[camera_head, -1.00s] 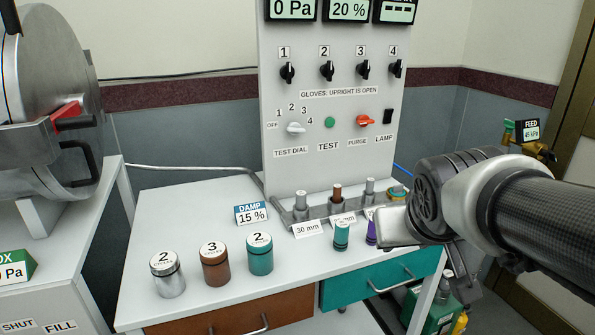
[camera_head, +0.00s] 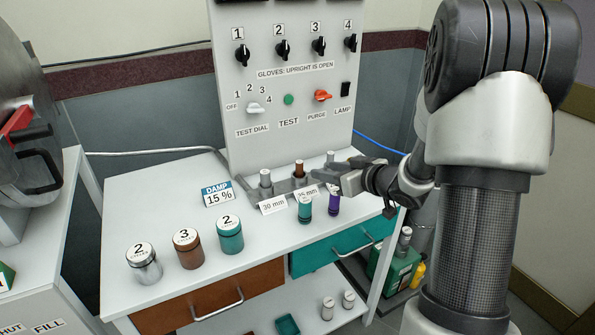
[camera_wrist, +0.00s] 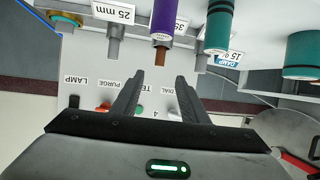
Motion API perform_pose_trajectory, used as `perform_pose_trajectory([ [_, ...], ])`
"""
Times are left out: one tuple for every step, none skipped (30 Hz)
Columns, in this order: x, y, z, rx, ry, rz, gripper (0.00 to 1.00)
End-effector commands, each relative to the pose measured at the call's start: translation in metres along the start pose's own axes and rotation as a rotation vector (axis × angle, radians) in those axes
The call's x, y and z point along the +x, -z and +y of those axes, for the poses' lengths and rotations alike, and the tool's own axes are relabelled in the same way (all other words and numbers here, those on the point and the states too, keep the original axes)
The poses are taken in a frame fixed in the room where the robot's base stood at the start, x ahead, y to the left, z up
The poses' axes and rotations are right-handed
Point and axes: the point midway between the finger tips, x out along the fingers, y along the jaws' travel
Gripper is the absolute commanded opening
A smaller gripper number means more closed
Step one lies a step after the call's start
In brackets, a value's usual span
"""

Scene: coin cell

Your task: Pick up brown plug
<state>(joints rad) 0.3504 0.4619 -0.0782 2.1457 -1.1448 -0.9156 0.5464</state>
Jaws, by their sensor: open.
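The brown plug (camera_head: 299,168) stands upright in the middle holder of a grey rack on the white table, behind a "35 mm" card. In the wrist view, which looks upside down, the brown plug (camera_wrist: 160,56) shows partly behind a purple bottle, ahead of and between my fingertips. My gripper (camera_head: 325,175) reaches in from the right, close to the plug. In the wrist view, the two fingers of my gripper (camera_wrist: 158,85) are apart with nothing between them. Whether a finger touches the plug cannot be told.
Grey plugs (camera_head: 265,178) stand either side in the rack. A teal bottle (camera_head: 305,208) and a purple bottle (camera_head: 333,203) stand in front. Three larger jars, silver (camera_head: 144,264), brown (camera_head: 188,250) and teal (camera_head: 230,236), stand left. The control panel (camera_head: 285,110) rises behind.

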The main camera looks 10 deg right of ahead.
Motion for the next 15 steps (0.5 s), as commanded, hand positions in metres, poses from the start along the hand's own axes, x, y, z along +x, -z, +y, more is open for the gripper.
perform_pose_trajectory([
  [0.015, -0.004, -0.001, -0.002, 0.004, -0.001, 0.40],
  [0.021, -0.003, -0.002, -0.002, 0.004, -0.001, 0.40],
  [0.030, -0.003, -0.001, -0.002, 0.003, 0.000, 0.40],
  [0.037, -0.003, -0.001, -0.002, 0.003, -0.001, 0.40],
  [0.043, -0.003, -0.002, -0.003, 0.003, -0.001, 0.40],
  [0.052, -0.003, -0.001, -0.002, 0.002, -0.001, 0.40],
  [0.058, -0.003, -0.001, -0.002, 0.002, -0.001, 0.40],
  [0.063, -0.002, -0.001, -0.002, 0.002, 0.000, 0.40],
  [0.070, -0.003, -0.001, -0.002, 0.001, -0.001, 0.40],
  [0.074, -0.003, 0.000, -0.001, 0.000, -0.002, 0.40],
  [0.078, -0.002, 0.000, -0.002, 0.000, -0.001, 0.40],
  [0.082, -0.001, 0.000, -0.001, 0.000, 0.000, 0.40],
  [0.085, -0.001, 0.000, -0.001, -0.001, 0.000, 0.40],
  [0.087, -0.001, 0.000, -0.001, -0.001, 0.000, 0.40],
  [0.088, 0.000, 0.000, -0.001, -0.002, 0.000, 0.40],
])
